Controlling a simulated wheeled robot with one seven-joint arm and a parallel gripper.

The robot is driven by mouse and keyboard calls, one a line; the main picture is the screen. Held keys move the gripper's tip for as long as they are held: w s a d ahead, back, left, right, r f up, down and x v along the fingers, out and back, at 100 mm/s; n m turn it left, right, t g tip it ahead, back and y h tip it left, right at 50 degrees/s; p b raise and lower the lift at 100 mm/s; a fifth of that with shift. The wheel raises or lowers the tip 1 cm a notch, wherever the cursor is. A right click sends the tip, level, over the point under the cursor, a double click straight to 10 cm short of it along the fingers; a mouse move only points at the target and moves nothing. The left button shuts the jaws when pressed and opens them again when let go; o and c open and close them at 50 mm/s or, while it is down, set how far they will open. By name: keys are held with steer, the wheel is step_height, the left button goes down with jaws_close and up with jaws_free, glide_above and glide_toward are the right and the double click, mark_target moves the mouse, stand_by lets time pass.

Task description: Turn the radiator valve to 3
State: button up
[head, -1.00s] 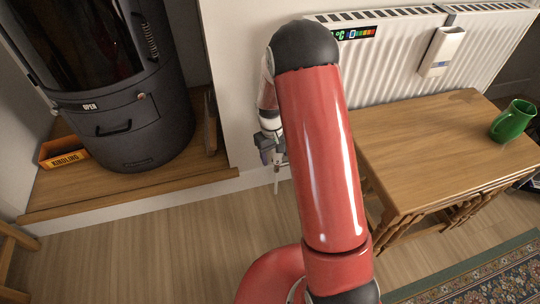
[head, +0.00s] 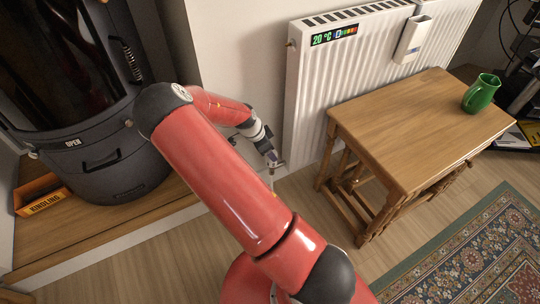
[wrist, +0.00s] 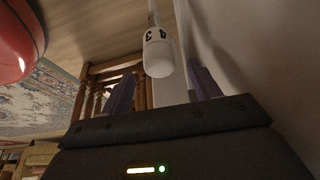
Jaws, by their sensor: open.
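The radiator valve (wrist: 158,52) is a white rounded knob in the wrist view, on a thin pale pipe. I cannot tell which number is set. My gripper (wrist: 162,86) is open, with one purple finger low on each side of the knob in the picture; I see no contact. In the head view my gripper (head: 271,164) is low by the left end of the white radiator (head: 308,110). I cannot make out the valve there.
A wooden table (head: 420,125) with a green jug (head: 480,93) stands in front of the radiator. A dark stove (head: 110,160) and an orange kindling box (head: 42,197) are at left. A patterned rug (head: 480,255) lies at lower right. Bare floor shows near my gripper.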

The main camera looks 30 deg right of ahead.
steer(key=x, duration=0.6)
steer(key=shift+f, duration=0.1)
steer(key=shift+c, duration=0.4)
steer(key=shift+s, duration=0.1)
steer(key=c, duration=0.9)
